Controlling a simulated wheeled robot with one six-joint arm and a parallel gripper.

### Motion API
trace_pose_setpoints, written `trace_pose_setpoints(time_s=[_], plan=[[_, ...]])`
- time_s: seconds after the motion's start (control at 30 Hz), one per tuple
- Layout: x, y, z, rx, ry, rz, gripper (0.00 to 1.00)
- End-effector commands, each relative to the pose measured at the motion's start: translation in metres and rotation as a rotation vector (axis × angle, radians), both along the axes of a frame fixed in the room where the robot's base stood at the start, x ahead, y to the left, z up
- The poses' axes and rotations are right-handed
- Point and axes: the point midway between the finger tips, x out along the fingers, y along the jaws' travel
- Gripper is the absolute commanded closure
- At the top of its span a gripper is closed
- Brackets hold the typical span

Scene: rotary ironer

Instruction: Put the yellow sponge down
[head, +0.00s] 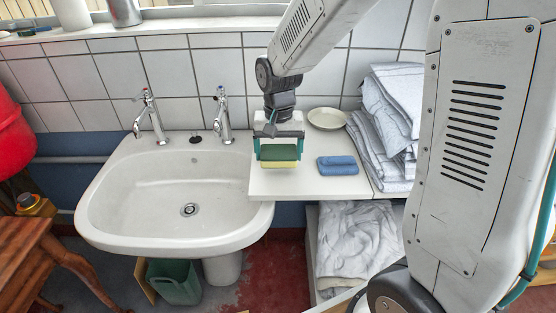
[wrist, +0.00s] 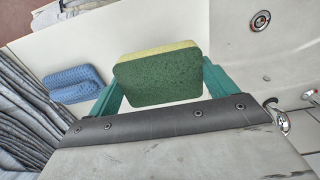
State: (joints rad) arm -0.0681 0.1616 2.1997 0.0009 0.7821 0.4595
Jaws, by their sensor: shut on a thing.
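The yellow sponge (head: 279,163) has a dark green scouring side on top and a yellow side beneath. My gripper (head: 279,152) is shut on it from above, with the sponge between its teal fingers. In the head view it is over the left end of the white counter, close to the sink's right edge. The sponge (wrist: 160,74) also shows between the fingers in the wrist view, green face towards the camera. I cannot tell whether its underside touches the counter (head: 290,183).
A pale dish (head: 327,118) stands behind, and stacked folded linen (head: 388,120) rises at the right. The white sink (head: 165,190) with two taps is at the left. Counter front is clear.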

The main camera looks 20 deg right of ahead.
Motion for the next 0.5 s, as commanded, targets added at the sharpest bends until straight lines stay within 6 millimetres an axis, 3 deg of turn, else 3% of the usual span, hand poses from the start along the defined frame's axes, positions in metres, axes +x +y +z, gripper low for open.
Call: trace_pose_setpoints(time_s=[0.13, 0.33, 0.5], plan=[[0.004, -0.001, -0.006, 0.000, 0.002, 0.000, 0.43], [0.003, -0.001, -0.033, -0.001, 0.004, 0.000, 0.43], [0.004, -0.001, -0.036, 0.000, 0.000, 0.000, 0.43]])
